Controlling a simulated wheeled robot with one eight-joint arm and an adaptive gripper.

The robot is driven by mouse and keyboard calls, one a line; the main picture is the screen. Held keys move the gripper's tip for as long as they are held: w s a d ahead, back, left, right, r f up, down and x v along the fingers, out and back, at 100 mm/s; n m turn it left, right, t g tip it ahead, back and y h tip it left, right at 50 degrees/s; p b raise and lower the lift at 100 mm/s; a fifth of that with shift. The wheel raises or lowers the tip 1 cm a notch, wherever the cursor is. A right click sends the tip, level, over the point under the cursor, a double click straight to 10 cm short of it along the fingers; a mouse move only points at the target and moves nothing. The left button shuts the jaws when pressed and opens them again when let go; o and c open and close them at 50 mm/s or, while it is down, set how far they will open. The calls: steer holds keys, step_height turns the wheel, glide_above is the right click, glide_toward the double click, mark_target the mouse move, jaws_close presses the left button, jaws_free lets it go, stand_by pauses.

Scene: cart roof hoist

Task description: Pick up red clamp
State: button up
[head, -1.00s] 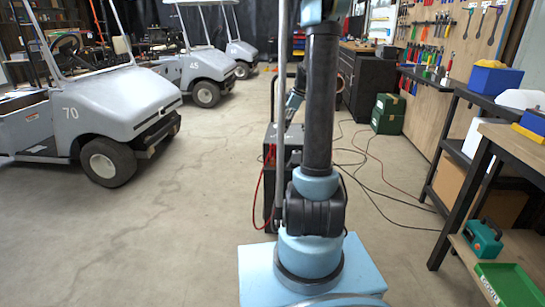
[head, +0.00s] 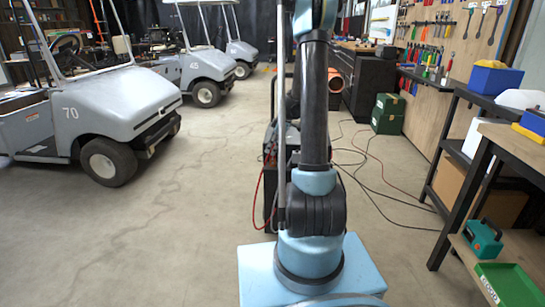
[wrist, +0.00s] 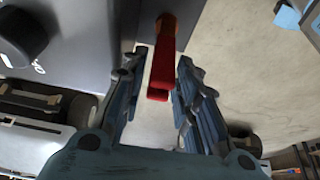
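The red clamp (wrist: 160,75) shows in the wrist view, with an orange-brown part at its upper end, against a dark grey box-like surface. My gripper (wrist: 160,60) is open, with one finger on each side of the clamp's lower end. I see gaps between the clamp and both fingers. I cannot tell the depth of the clamp between the fingers. In the head view my arm hides the gripper and most of the dark machine (head: 269,145). A red cable (head: 257,195) hangs at that machine's left side.
Golf carts (head: 110,100) stand on the left. A workbench (head: 500,140) with a green tray (head: 508,285) on its lower shelf stands on the right. Cables (head: 375,170) lie on the floor. Open floor lies left of the machine.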

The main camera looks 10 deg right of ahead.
steer(key=shift+x, duration=1.65)
steer(key=shift+a, duration=0.1)
steer(key=shift+c, duration=0.5)
jaws_close()
steer(key=shift+r, duration=0.2)
step_height(320, 180, up, 10)
steer(key=shift+f, duration=0.1)
